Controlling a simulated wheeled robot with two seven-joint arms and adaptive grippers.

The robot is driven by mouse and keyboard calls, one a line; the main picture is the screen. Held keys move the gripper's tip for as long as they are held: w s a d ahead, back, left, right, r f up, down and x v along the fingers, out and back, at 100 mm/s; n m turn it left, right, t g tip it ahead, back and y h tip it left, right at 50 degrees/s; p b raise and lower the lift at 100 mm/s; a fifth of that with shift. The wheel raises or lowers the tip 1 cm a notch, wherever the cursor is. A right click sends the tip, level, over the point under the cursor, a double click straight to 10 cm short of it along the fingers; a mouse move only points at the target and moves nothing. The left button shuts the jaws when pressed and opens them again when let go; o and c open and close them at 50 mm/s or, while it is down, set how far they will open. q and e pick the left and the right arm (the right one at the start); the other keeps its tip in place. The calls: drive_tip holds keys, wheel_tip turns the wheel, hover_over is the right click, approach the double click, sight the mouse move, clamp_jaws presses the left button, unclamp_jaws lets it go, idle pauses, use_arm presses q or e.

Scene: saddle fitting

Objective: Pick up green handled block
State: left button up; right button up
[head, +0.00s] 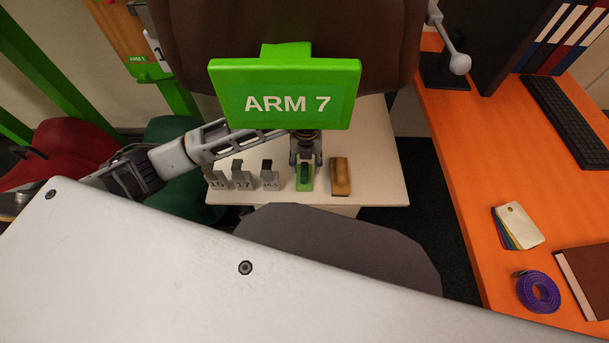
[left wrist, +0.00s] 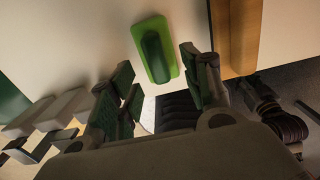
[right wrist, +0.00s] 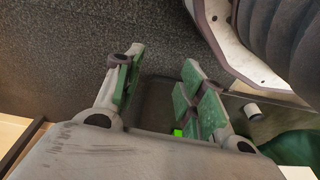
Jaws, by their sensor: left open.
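The green handled block (head: 305,183) lies on the pale tabletop between the grey numbered pieces and a wooden block. It is a light green base with a darker green handle on top. My left gripper (head: 306,160) is above it, pointing down, with its fingers apart. In the left wrist view the green block (left wrist: 155,50) lies just beyond the open fingertips of my left gripper (left wrist: 160,75), apart from them, nothing held. My right gripper (right wrist: 158,85) shows in the right wrist view with its fingers apart and empty, over a dark floor; the head view does not show it.
Grey numbered pieces (head: 242,178) stand left of the block and a wooden block (head: 340,177) is close on its right. A green "ARM 7" sign (head: 285,95) hangs over the table's back. An orange desk (head: 470,160) is at right.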

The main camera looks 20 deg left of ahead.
sight(305, 170)
use_arm(q)
drive_tip(key=shift+f, duration=0.1)
drive_tip(key=shift+a+f, duration=0.1)
drive_tip(key=shift+f, duration=0.55)
wheel_tip(305, 170, down, 3)
drive_tip(key=shift+w+a+r+b, duration=0.1)
drive_tip(key=shift+r+b, duration=0.05)
drive_tip(key=shift+b, duration=0.25)
drive_tip(key=shift+f, duration=0.5)
use_arm(e)
drive_tip(key=r, duration=0.2)
drive_tip(key=w+r, duration=0.1)
drive_tip(key=shift+a+r, duration=0.15)
drive_tip(key=shift+a, duration=0.25)
use_arm(q)
drive_tip(key=shift+c, duration=0.2)
use_arm(e)
drive_tip(key=shift+s+f, duration=0.25)
drive_tip(key=shift+s, duration=0.05)
